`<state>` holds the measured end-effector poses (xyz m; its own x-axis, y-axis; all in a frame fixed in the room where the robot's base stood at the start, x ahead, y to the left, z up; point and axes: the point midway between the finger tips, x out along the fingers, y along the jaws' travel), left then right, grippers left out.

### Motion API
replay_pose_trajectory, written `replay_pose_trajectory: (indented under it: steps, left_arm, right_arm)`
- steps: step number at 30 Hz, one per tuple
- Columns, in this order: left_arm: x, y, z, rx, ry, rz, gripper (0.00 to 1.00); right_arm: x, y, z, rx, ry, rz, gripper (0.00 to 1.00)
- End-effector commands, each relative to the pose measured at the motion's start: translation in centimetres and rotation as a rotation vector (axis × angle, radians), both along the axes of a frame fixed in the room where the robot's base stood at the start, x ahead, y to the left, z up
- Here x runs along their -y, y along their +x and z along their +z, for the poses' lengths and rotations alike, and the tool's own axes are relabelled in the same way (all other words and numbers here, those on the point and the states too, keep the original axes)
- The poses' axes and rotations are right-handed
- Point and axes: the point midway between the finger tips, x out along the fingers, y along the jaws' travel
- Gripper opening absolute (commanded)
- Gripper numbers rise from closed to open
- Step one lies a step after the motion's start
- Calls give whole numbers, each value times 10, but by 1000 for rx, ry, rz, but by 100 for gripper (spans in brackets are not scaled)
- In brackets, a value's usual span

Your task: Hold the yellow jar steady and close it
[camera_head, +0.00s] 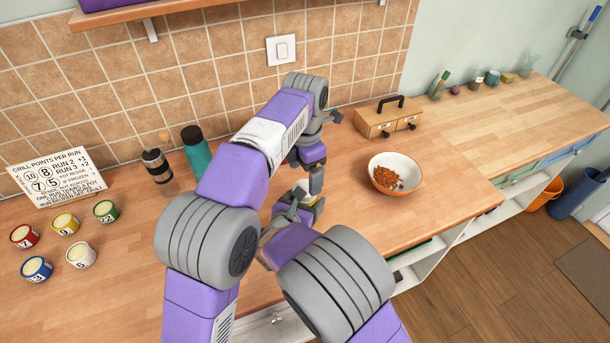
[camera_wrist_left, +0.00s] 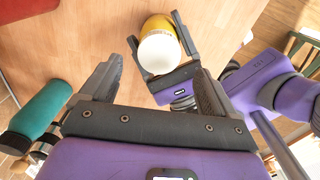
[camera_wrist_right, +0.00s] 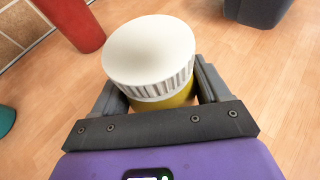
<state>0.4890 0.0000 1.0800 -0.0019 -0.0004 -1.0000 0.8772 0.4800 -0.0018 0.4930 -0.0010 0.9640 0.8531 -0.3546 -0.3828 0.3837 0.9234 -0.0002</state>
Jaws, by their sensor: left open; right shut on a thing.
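The yellow jar (camera_wrist_right: 165,102) stands upright on the wooden counter with a wide white ribbed lid (camera_wrist_right: 150,48) on its top; I cannot tell how tight the lid is. My right gripper (camera_wrist_right: 158,90) is shut around the yellow body, one finger on each side, below the lid. In the left wrist view the jar's yellow side (camera_wrist_left: 157,24) and white lid (camera_wrist_left: 160,53) show beyond my left gripper (camera_wrist_left: 158,78), which is open and empty. In the head view my left gripper (camera_head: 316,184) hangs close over the jar, which my arms partly hide.
A teal bottle (camera_head: 196,152) and a grinder (camera_head: 157,168) stand left. Several small numbered pots (camera_head: 81,255) and a sign (camera_head: 57,176) are farther left.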

Motion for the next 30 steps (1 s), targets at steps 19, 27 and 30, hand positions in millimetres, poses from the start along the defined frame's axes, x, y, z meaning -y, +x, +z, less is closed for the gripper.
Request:
replay_pose_trajectory:
  steps: [19, 27, 30]
  left_arm:
    - [0, 1, 34, 1, 1, 284, 88]
    - [0, 1, 34, 1, 1, 286, 88]
    - [0, 1, 30, 1, 1, 286, 88]
  right_arm:
    - [0, 0, 0, 0, 0, 0, 0]
    - [0, 0, 0, 1, 0, 0, 0]
    - [0, 0, 0, 1, 0, 0, 0]
